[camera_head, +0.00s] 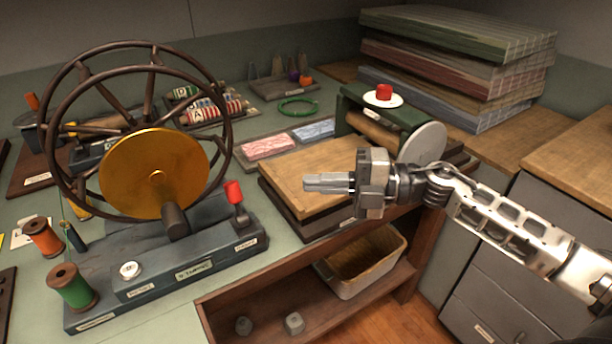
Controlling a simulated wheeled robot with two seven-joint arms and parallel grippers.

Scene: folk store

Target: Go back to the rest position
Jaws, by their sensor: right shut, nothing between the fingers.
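My right gripper (328,183) comes in from the right on a silver jointed arm. It is shut and empty, its fingertips pointing left above the wooden board (318,172) at the counter's front. It hangs between the big wheel device (155,174) and the green roller machine with the red knob (384,92). It holds nothing. My left gripper does not show.
The wheel device's base has a red-knobbed lever (234,192). Orange (42,236) and green (72,287) spools stand at the left. Below the counter edge is a shelf with a basket (362,262). Stacked fabric (455,60) stands at the back right.

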